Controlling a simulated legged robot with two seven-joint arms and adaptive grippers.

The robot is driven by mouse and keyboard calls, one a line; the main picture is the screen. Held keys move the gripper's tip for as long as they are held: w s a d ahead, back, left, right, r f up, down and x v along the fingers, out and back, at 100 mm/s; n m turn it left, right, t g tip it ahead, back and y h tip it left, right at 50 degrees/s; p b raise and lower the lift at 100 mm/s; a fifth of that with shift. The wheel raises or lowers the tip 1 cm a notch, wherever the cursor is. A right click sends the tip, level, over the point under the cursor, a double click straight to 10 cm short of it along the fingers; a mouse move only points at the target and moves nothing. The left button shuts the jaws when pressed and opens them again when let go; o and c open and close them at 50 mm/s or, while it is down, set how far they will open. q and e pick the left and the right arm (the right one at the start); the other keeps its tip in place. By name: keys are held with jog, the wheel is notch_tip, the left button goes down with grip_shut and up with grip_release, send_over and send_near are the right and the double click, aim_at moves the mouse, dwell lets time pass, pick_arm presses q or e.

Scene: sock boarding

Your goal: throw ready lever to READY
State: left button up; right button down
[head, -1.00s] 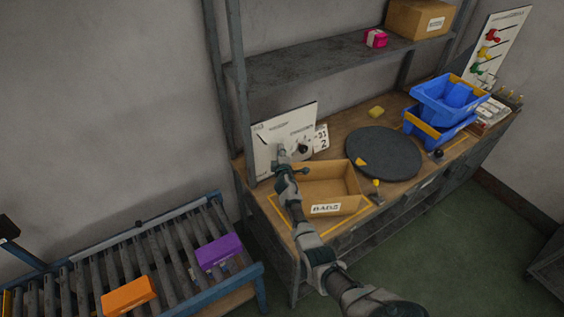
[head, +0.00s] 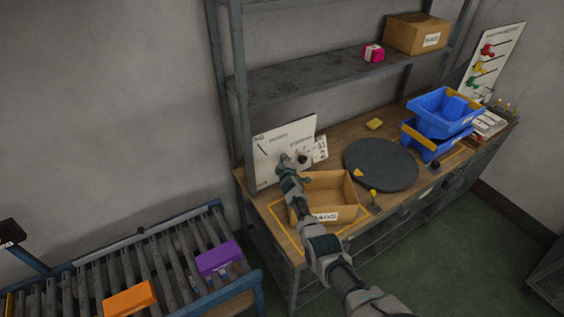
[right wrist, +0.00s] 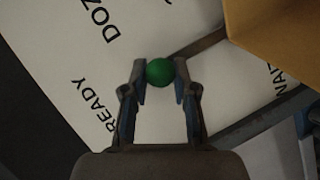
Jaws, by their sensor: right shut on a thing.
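A white lettered panel (head: 270,165) stands at the left end of the bench. It also shows in the right wrist view (right wrist: 60,55), with READY at the lower left, DOZ… above it and part of another word at the right. A round green knob (right wrist: 160,71) sits between the fingertips of my right gripper (right wrist: 160,82), which is shut on it. In the head view my right gripper (head: 286,161) is at the face of the panel, left of a dark round spot. My left gripper is not in view.
A dark round turntable (head: 382,165), blue bins (head: 440,110) and a yellow block (head: 375,124) are further right. A shelf (head: 330,75) hangs above. A roller conveyor (head: 180,268) carries orange and purple boxes.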

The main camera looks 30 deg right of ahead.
jog(key=c, duration=1.2)
grip_release()
jog(key=shift+s+d+f, duration=0.3)
jog(key=shift+d+f, duration=0.15)
jog(key=shift+f, duration=0.1)
jog(key=o, duration=0.3)
jog(key=shift+w+d+f, duration=0.1)
jog(key=shift+d, duration=0.05)
jog(key=shift+w+d, duration=0.3)
jog(key=v, duration=1.2)
jog(key=shift+a, duration=0.25)
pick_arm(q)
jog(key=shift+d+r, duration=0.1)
pick_arm(e)
jog(key=shift+w+d, duration=0.1)
